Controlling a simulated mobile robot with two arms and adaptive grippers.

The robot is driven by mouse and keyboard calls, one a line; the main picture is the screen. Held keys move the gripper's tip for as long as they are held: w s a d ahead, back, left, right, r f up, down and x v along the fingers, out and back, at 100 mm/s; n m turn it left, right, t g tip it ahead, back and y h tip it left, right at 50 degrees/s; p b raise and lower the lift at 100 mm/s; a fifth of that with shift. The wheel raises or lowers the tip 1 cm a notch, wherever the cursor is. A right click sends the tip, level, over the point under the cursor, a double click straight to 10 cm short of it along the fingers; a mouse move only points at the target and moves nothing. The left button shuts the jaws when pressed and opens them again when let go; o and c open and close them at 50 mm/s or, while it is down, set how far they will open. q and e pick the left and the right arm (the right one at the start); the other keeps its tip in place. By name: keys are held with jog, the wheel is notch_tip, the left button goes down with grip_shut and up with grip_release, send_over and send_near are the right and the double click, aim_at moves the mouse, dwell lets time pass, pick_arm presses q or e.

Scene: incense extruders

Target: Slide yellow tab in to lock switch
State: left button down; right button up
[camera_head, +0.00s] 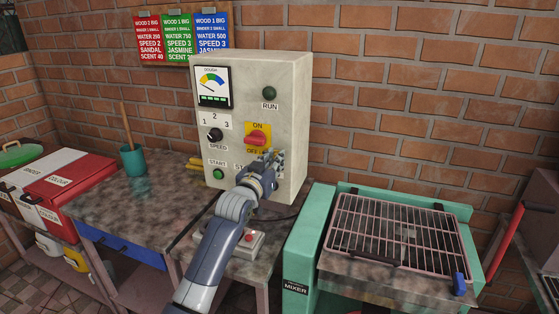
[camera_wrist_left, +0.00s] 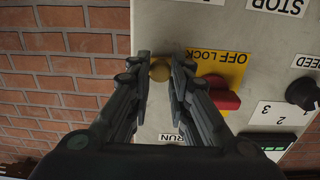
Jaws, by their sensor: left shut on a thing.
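The red rotary switch (camera_head: 256,138) sits on a yellow plate marked ON above and OFF below, on the grey control box (camera_head: 287,90). It also shows in the left wrist view (camera_wrist_left: 222,94), with the yellow plate (camera_wrist_left: 237,62) reading OFF LOCK upside down. The yellow tab (camera_wrist_left: 160,71) is a small round knob beside the plate, near its OFF LOCK edge. My left gripper (camera_head: 272,158) is at the box face, below and right of the switch. Its fingers (camera_wrist_left: 162,68) are shut on the tab, one on each side. The gripper hides the tab in the head view.
The box also carries a gauge (camera_head: 212,87), a speed knob (camera_head: 215,135), a green start button (camera_head: 218,174) and a run lamp (camera_head: 269,93). A green mixer (camera_head: 299,258) with a wire grid stands right. A small red-button box (camera_head: 249,238) lies beside my arm.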

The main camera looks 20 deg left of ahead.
pick_arm(q)
jog(key=shift+a+r, duration=0.1)
jog(key=shift+a, duration=0.05)
jog(key=c, duration=1.6)
grip_release()
jog(key=shift+o, duration=0.6)
jog(key=shift+a, duration=0.2)
jog(key=shift+s+d, duration=0.1)
jog(key=shift+d, duration=0.05)
jog(key=s, duration=1.1)
jog(key=shift+s+a, duration=0.35)
jog(key=shift+s, duration=0.05)
